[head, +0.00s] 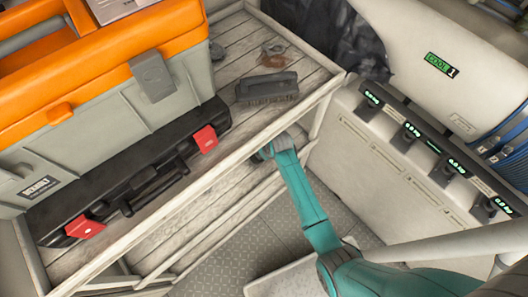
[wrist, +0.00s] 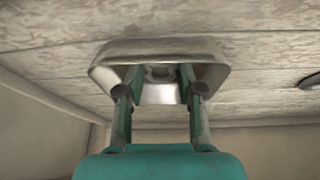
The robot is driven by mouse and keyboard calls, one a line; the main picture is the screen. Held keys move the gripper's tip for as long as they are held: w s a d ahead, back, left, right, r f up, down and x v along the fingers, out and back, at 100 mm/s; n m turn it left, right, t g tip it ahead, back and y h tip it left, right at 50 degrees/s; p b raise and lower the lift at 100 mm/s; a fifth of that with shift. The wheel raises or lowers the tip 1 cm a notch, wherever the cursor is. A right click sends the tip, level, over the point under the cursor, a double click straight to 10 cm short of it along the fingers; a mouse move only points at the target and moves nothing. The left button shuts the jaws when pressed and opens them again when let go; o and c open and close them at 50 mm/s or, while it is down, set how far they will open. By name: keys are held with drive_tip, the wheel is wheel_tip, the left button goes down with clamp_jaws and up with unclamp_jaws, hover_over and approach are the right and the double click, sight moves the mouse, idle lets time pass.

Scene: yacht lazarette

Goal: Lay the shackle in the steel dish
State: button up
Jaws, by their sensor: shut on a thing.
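The steel dish (wrist: 215,72) is a shiny, flared metal dish on the planked surface in the wrist view. My gripper (wrist: 160,78) has its two fingers over the dish, with the tips apart. A small grey piece, apparently the shackle (wrist: 160,72), shows between the fingertips, and the jaws are shut on it. Its shape is mostly hidden, and I cannot tell whether it touches the dish bottom.
An orange and grey toolbox (head: 110,90) and a black case with red latches (head: 130,180) fill the bench's left. A dark brush (head: 267,88) and a small metal fitting (head: 273,49) lie behind my gripper. A pale rail (head: 215,180) edges the bench. Hooks with displays (head: 408,135) are right.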

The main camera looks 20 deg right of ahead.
drive_tip(key=shift+f, duration=0.1)
drive_tip(key=o, duration=1.1)
drive_tip(key=shift+o, duration=0.2)
drive_tip(key=v, duration=0.5)
drive_tip(key=shift+w, duration=0.1)
drive_tip(key=s+d, duration=0.2)
drive_tip(key=s, duration=1)
drive_tip(key=shift+d, duration=0.2)
